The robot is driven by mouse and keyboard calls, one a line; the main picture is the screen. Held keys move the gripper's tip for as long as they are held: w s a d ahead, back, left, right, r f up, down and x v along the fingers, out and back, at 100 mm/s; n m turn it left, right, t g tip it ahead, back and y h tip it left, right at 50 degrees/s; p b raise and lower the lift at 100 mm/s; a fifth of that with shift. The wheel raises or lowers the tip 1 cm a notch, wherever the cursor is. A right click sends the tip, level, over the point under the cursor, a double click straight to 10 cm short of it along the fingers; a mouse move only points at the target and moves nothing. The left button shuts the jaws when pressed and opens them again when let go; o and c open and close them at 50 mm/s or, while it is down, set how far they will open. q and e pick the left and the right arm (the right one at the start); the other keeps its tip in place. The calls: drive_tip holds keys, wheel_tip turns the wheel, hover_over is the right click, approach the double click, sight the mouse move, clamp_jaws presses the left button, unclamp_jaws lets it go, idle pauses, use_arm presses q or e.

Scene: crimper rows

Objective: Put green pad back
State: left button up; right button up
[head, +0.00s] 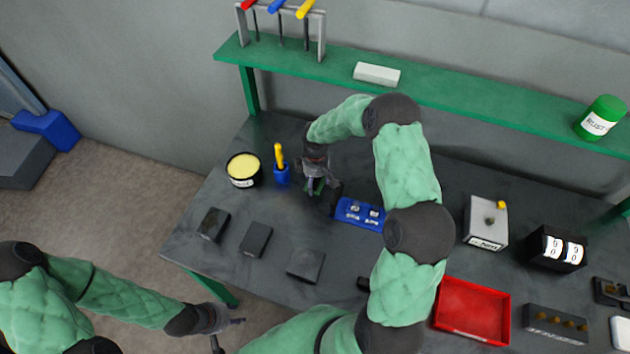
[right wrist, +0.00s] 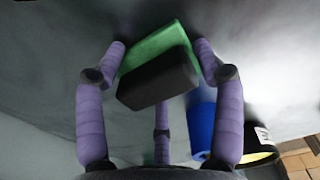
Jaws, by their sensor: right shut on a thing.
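The green pad (head: 314,186) is a green block with a black layer; it shows larger in the right wrist view (right wrist: 152,48), with its black side (right wrist: 158,80) toward the camera. My right gripper (head: 318,188) is shut on it, with purple fingers on both sides in the right wrist view (right wrist: 160,65). It is over the back left part of the table, left of the blue holder. The gap between pad and tabletop cannot be judged. My left gripper (head: 228,332) is off the table's front left edge, empty, its fingers spread.
A yellow-topped tin (head: 243,181) and a blue cup (head: 282,178) with a yellow-handled tool stand left of the right gripper. Dark blocks (head: 255,239) lie in front. A blue holder (head: 347,211) is close right. A red tray (head: 472,309) and a green shelf (head: 460,98) are further off.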

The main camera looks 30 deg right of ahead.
drive_tip(key=o, duration=1.1)
drive_tip(key=shift+f, duration=0.15)
wheel_tip(320, 180, up, 12)
drive_tip(key=p, duration=0.1)
drive_tip(key=shift+r, duration=0.2)
